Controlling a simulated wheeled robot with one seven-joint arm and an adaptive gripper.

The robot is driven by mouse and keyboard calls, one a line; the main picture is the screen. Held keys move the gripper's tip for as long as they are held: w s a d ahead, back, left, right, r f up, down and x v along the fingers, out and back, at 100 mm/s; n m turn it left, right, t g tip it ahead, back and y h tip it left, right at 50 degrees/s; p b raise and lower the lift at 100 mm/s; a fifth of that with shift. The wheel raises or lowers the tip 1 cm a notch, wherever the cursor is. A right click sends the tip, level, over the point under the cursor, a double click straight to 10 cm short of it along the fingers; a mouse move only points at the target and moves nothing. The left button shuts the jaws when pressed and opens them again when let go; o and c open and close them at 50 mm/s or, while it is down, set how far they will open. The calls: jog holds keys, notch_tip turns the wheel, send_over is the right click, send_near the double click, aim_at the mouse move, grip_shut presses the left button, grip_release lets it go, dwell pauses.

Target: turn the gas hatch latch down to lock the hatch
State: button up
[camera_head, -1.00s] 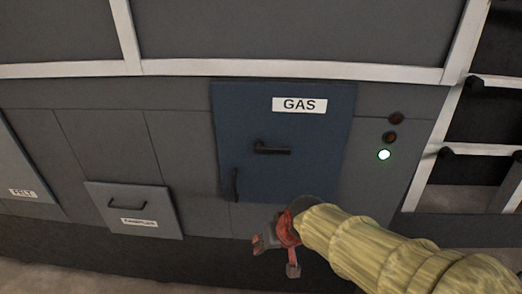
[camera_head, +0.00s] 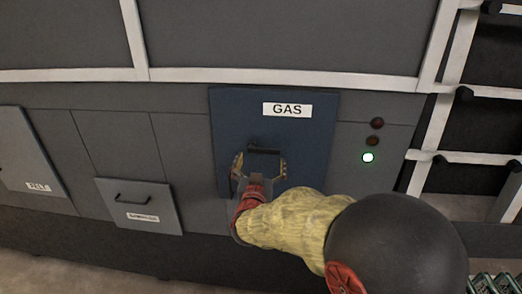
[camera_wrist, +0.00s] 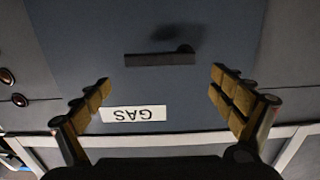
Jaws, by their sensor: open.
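The blue gas hatch (camera_head: 225,115) is in the panel in front of me and looks shut. It carries a white GAS label (camera_head: 287,110), which shows upside down in the wrist view (camera_wrist: 133,114). The black latch (camera_head: 265,150) on the hatch lies horizontal. In the wrist view the latch (camera_wrist: 160,59) is a dark bar ahead of my fingers, with its pivot near its right end. My gripper (camera_head: 260,163) is open, its fingers spread to either side of the latch from just below. The fingers hold nothing, and I cannot tell whether they touch the hatch.
A drawer (camera_head: 170,205) with a handle and a panel marked FELT (camera_head: 25,150) are to the left. Three lamps (camera_head: 372,141) sit right of the hatch, the lowest lit green. An open rack (camera_head: 470,130) stands at the far right. White frame bars run above the hatch.

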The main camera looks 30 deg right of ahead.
aim_at(263, 149)
jog(key=x, duration=0.7)
jog(key=shift+w+d, duration=0.15)
jog(key=shift+w, duration=0.05)
jog(key=c, duration=1.5)
